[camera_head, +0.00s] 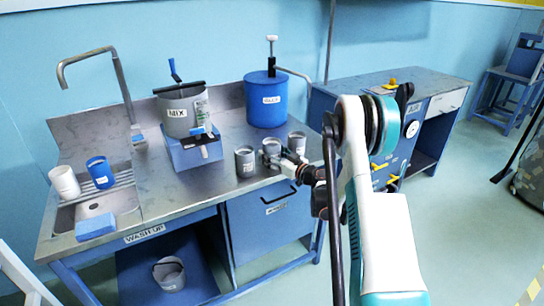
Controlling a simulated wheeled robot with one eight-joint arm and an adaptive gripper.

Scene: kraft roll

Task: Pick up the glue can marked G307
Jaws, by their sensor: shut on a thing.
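Three small grey cans with pale labels stand in a row near the front edge of the steel bench in the head view: a left can (245,161), a middle can (271,147) and a right can (297,141). The label writing is too small to read, so I cannot tell which is marked G307. My gripper (279,159) reaches in from the right and is shut on the middle can. The fingers hide part of that can. It looks upright, and I cannot tell whether it is clear of the bench.
The left and right cans stand close on either side. Behind are a blue tank (266,103) and a grey MIX pot (183,112) on a blue block (192,150). A sink (97,211) with a white cup (64,182) and blue cup (100,173) is at left.

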